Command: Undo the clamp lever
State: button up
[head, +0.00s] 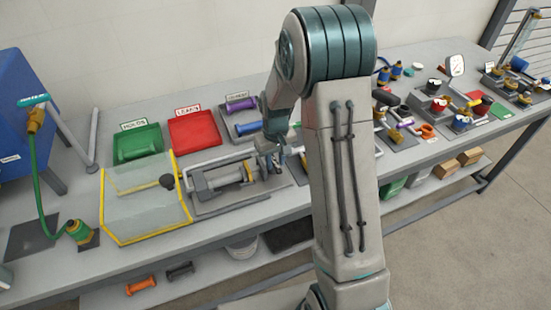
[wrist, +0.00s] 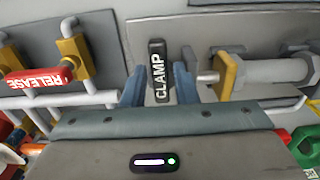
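The clamp lever (wrist: 157,62) is a black bar lettered CLAMP, in the middle of the wrist view. My gripper (wrist: 160,72) has its two blue-grey fingers on either side of the lever, with a narrow gap showing at each side. It looks open around the lever, not closed on it. In the head view my gripper (head: 268,150) is over the right end of the grey test fixture (head: 235,190), and I cannot make out the lever there.
A red RELEASE handle (wrist: 38,77) on yellow brackets is left of my gripper. A grey cylinder (wrist: 275,71) with a yellow bracket is at right. A yellow-edged clear guard (head: 145,205) stands left of the fixture. Green (head: 137,144) and red (head: 195,130) trays lie behind.

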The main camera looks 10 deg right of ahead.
grip_shut()
jog(key=shift+n, duration=0.3)
jog(key=shift+w+d+n+b, duration=0.1)
jog(key=shift+d+n+b, duration=0.3)
jog(key=shift+n+b, duration=0.65)
jog(key=n, duration=0.5)
jog(key=shift+w+d, duration=0.35)
jog(key=shift+d, duration=0.05)
jog(key=n, duration=0.3)
jog(key=w+n, duration=0.1)
jog(key=shift+d+r+n, duration=0.1)
jog(key=shift+d+n, duration=0.15)
jog(key=shift+d, duration=0.05)
jog(key=n, duration=0.3)
jog(key=w+n+p, duration=0.1)
jog(key=n, duration=0.1)
jog(key=shift+w+n+p, duration=0.2)
jog(key=shift+n+p, duration=0.1)
jog(key=shift+n, duration=0.1)
